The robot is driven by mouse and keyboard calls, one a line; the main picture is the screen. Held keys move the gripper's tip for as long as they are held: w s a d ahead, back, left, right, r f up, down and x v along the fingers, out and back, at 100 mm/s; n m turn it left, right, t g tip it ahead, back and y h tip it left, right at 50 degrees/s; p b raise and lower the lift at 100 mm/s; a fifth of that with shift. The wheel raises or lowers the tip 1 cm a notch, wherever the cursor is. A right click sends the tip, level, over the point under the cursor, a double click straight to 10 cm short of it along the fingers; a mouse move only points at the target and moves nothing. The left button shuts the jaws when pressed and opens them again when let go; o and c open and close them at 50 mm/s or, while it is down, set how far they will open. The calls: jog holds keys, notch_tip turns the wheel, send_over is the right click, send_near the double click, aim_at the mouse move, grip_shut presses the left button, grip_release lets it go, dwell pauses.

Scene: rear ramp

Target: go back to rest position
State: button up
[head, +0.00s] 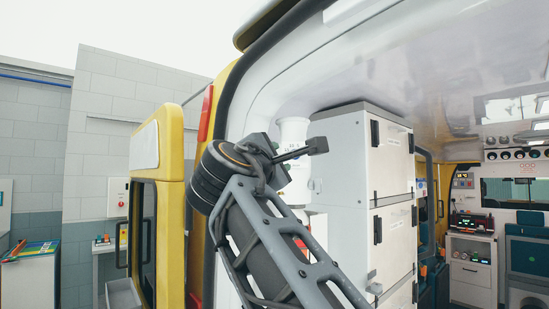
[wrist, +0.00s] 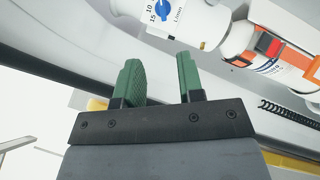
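My gripper (wrist: 159,68) shows in the wrist view with its two green fingers apart and nothing between them. Past the fingertips is a white cylinder (wrist: 258,40) with an orange strap and a red buckle. Next to it is a white fitting (wrist: 186,16) with a blue dial. A gap shows between the fingers and these things. In the head view my arm is raised at the vehicle's rear opening, in front of a white cylinder (head: 293,132). I cannot make out the gripper fingers there.
A tall white cabinet (head: 346,165) stands close right of my arm. The yellow open rear door (head: 172,145) and frame are close on the left. A counter with devices (head: 473,250) is deeper inside. A coiled black cable (wrist: 290,112) hangs near the cylinder.

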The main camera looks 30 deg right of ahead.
dwell(0.4)
jog(key=w+a+f+m+y, duration=0.2)
jog(key=w+f+y, duration=0.1)
jog(key=f, duration=0.4)
jog(key=w+a+f+m+g+y, duration=0.1)
jog(key=w+f+y, duration=0.15)
jog(key=f, duration=0.55)
jog(key=w+a+f+m+y, duration=0.2)
jog(key=f+y, duration=0.1)
jog(key=f, duration=0.4)
jog(key=s+a+f+m+g+y, duration=0.2)
jog(key=s+f, duration=0.3)
jog(key=f, duration=0.5)
jog(key=s+a+f+m+g+y, duration=0.1)
jog(key=s+f, duration=0.4)
jog(key=f, duration=0.6)
jog(key=s+a+f+m+g+y, duration=0.2)
jog(key=s+f+m+g+y, duration=0.2)
jog(key=f, duration=0.6)
jog(key=shift+s+a+f+m, duration=0.35)
jog(key=shift+s+m, duration=0.05)
jog(key=shift+m, duration=0.1)
jog(key=shift+r+y, duration=0.1)
jog(key=shift+y, duration=0.15)
jog(key=shift+r, duration=0.4)
